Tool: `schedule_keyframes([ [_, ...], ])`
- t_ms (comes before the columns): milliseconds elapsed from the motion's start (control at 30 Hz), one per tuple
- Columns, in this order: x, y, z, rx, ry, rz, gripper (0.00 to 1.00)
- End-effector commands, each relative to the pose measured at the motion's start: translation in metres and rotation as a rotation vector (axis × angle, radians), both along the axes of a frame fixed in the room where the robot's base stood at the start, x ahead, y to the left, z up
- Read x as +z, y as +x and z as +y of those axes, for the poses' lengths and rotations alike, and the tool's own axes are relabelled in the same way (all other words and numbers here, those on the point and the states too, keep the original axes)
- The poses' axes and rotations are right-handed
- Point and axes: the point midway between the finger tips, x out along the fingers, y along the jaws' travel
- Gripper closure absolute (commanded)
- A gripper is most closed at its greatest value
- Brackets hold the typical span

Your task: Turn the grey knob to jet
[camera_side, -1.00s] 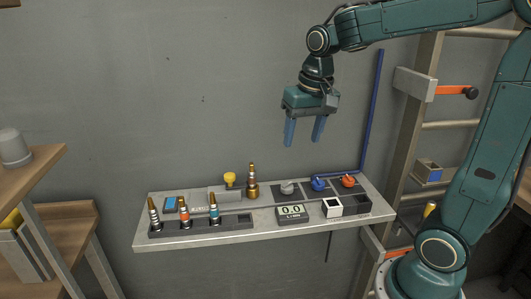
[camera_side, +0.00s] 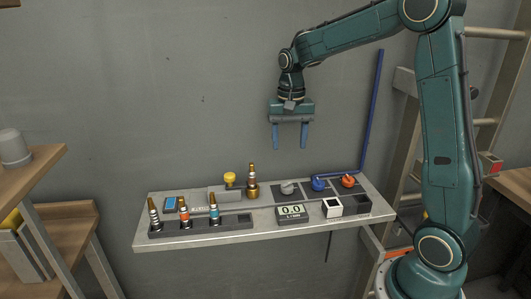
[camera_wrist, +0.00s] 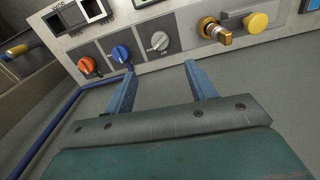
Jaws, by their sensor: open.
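The grey knob (camera_side: 289,187) sits on a dark square plate on the shelf panel in the side view. It also shows in the wrist view (camera_wrist: 159,41), just beyond the fingertips, with a small label below it that I cannot read. My gripper (camera_side: 290,148) is open and empty, pointing down in the air above the grey knob and clear of it. In the wrist view its two blue fingers (camera_wrist: 160,68) are spread apart, with nothing between them. The knob's present setting is too small to tell.
A blue knob (camera_side: 318,184) and an orange knob (camera_side: 348,181) stand to the right of the grey one. A brass nozzle (camera_side: 252,182) and a yellow knob (camera_side: 230,177) stand left. A display (camera_side: 291,211) sits in front. Several nozzles stand in a rack (camera_side: 237,224).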

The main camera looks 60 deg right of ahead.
Motion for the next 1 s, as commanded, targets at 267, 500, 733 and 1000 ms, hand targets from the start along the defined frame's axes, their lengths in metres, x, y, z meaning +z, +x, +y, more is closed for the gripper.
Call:
schedule_keyframes([
  [267, -0.025, -0.001, 0.001, 0.001, 0.002, 0.004, 0.44],
  [500, -0.06, -0.001, 0.001, 0.001, 0.001, 0.003, 0.44],
  [733, -0.096, -0.001, 0.0, 0.001, 0.001, 0.003, 0.44],
  [1000, -0.126, 0.0, 0.0, 0.001, 0.0, 0.001, 0.44],
])
